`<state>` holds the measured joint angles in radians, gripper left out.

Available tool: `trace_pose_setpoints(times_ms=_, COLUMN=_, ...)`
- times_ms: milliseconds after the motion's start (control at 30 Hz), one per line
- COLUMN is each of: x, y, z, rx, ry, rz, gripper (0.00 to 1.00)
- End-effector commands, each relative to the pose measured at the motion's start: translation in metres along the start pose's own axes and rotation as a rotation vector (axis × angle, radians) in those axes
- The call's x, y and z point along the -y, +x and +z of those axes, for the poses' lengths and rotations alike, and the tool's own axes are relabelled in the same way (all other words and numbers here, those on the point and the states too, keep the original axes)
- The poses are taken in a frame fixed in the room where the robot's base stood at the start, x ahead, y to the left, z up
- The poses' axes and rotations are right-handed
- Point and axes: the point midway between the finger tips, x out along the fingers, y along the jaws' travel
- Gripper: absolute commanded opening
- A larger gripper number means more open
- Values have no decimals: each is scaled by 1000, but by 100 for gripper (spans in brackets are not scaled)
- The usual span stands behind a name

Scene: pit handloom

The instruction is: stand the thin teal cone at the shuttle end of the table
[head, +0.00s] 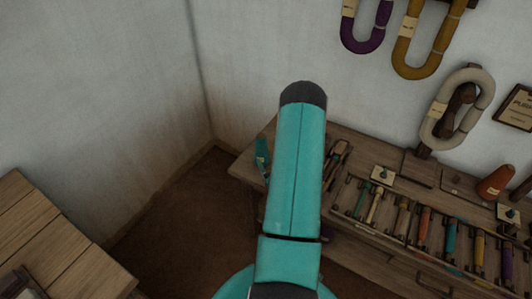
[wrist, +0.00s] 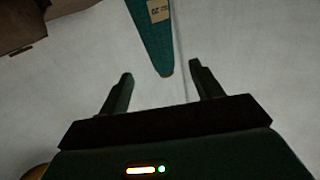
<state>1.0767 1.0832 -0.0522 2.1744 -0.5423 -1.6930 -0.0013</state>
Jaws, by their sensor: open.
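The thin teal cone (head: 262,158) is at the left end of the wooden table (head: 245,172) in the head view, close beside the shuttles (head: 337,152), with my arm partly between them. It looks upright there; its base is hard to make out. In the wrist view the teal cone (wrist: 154,40), with a tan label, points its narrow tip toward my gripper (wrist: 160,77). My gripper is open and empty, its fingers on either side of the tip's line, with no clear contact. My gripper is hidden in the head view.
Several coloured bobbins (head: 425,222) lie in a rack along the table. A brown cone (head: 494,182) stands at the right. Yarn hanks (head: 458,108) hang on the wall. Another wooden surface (head: 60,235) is at lower left, with open floor (head: 175,215) between.

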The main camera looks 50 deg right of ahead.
Motion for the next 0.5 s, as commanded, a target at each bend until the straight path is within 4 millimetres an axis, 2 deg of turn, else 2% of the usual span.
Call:
trace_pose_setpoints(times_ms=100, x=0, y=-13, z=0, rx=1, ry=0, rz=0, gripper=65)
trace_pose_setpoints(times_ms=233, x=0, y=-19, z=0, rx=-1, ry=0, rz=-1, gripper=65)
trace_pose_setpoints(times_ms=400, x=1, y=-17, z=-2, rx=2, ry=-3, rz=-3, gripper=65)
trace_pose_setpoints(times_ms=500, x=8, y=-5, z=-11, rx=23, ry=-20, rz=-16, gripper=65)
